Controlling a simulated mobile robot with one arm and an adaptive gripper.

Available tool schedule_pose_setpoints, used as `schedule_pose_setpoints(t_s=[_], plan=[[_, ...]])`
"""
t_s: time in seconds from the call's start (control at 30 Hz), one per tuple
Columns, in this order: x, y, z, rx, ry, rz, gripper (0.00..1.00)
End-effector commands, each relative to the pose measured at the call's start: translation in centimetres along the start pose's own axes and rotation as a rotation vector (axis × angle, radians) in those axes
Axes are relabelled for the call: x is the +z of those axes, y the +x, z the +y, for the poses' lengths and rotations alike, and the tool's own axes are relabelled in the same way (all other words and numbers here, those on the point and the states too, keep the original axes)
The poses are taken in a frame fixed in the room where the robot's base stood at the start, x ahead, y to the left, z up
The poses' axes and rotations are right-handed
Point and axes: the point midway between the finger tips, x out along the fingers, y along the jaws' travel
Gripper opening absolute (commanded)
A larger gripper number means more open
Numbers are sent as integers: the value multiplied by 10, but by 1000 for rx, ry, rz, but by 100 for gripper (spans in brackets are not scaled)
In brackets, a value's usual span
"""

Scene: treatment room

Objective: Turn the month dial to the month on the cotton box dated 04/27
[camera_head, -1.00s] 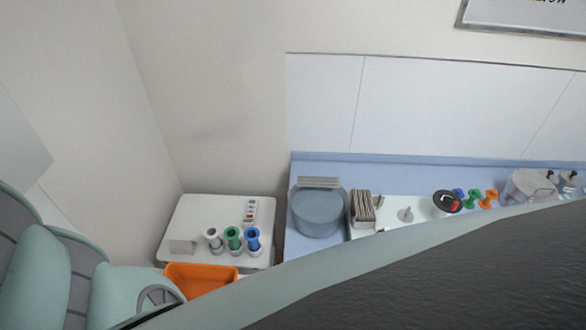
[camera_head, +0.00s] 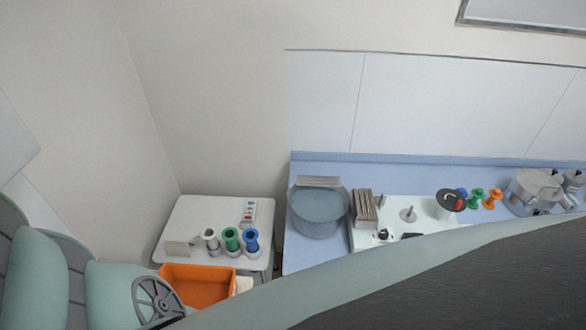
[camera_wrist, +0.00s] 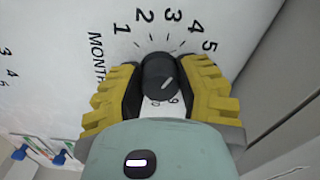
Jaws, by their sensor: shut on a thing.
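In the wrist view my gripper (camera_wrist: 158,92) is shut on a dark round knob, the month dial (camera_wrist: 157,72), with a yellow ribbed finger on each side. The dial is on a white panel printed "MONTH", the word partly covered. The numbers 1 to 5 run in an arc above it, with tick marks between. A short white line on the knob slants up to the right; I cannot tell which number it marks. Lower numbers are mostly hidden by my gripper. I cannot make out the cotton box dated 04/27 in either view, and my gripper does not show in the head view.
In the head view a blue counter (camera_head: 300,261) holds a round grey tub (camera_head: 318,214), a white tray (camera_head: 365,240) and a steel pot (camera_head: 533,192). A white side table (camera_head: 215,205) stands left, behind an orange bin (camera_head: 198,288). In the wrist view, grey surfaces lie close on the right.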

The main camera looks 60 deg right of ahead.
Motion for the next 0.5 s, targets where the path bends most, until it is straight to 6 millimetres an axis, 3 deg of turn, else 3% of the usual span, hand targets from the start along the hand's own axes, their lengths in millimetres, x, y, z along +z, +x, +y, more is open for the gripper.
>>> schedule_pose_setpoints(t_s=[0.5], plan=[[0,0,1,2,51,1,0]])
